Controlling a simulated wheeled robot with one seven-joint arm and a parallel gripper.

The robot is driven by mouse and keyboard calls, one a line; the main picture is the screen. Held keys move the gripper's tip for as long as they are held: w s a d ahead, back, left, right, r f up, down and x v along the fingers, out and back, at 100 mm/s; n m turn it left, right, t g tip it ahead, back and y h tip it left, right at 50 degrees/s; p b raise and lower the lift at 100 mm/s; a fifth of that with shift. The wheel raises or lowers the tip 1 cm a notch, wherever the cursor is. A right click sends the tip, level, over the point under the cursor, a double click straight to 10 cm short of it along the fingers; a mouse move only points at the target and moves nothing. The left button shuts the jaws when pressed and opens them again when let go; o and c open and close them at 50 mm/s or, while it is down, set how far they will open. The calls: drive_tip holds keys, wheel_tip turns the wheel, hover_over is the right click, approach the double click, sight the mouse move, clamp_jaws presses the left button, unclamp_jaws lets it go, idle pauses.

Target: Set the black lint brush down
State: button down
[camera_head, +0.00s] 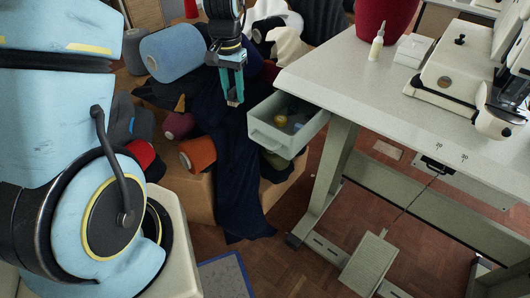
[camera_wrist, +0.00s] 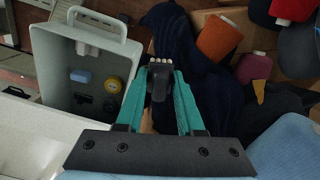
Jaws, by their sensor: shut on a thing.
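The black lint brush (camera_wrist: 161,79) is held between the teal fingertips of my gripper (camera_wrist: 160,88) in the wrist view, with a row of pale tips at its far end. My gripper (camera_head: 232,97) is shut on it and hangs in the air in the head view, just left of the open drawer and over dark blue cloth. The brush is hard to make out in the head view.
The pale grey-green open drawer (camera_head: 272,141) juts from under the white table (camera_head: 345,85); in the wrist view it holds a blue block (camera_wrist: 80,75), a yellow roll (camera_wrist: 113,84) and small black items. Dark cloth (camera_head: 240,200) and thread cones, including an orange one (camera_head: 197,153), crowd the left.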

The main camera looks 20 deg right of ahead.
drive_tip(key=s+d+f+m+b, duration=0.1)
drive_tip(key=s+d+m+b, duration=0.3)
drive_tip(key=d, duration=0.3)
drive_tip(key=shift+n, duration=0.5)
drive_tip(key=f, duration=0.9)
drive_tip(key=shift+s+d+f, duration=0.25)
drive_tip(key=shift+s+f, duration=0.15)
drive_tip(key=shift+f, duration=0.1)
drive_tip(key=c, duration=0.8)
unclamp_jaws()
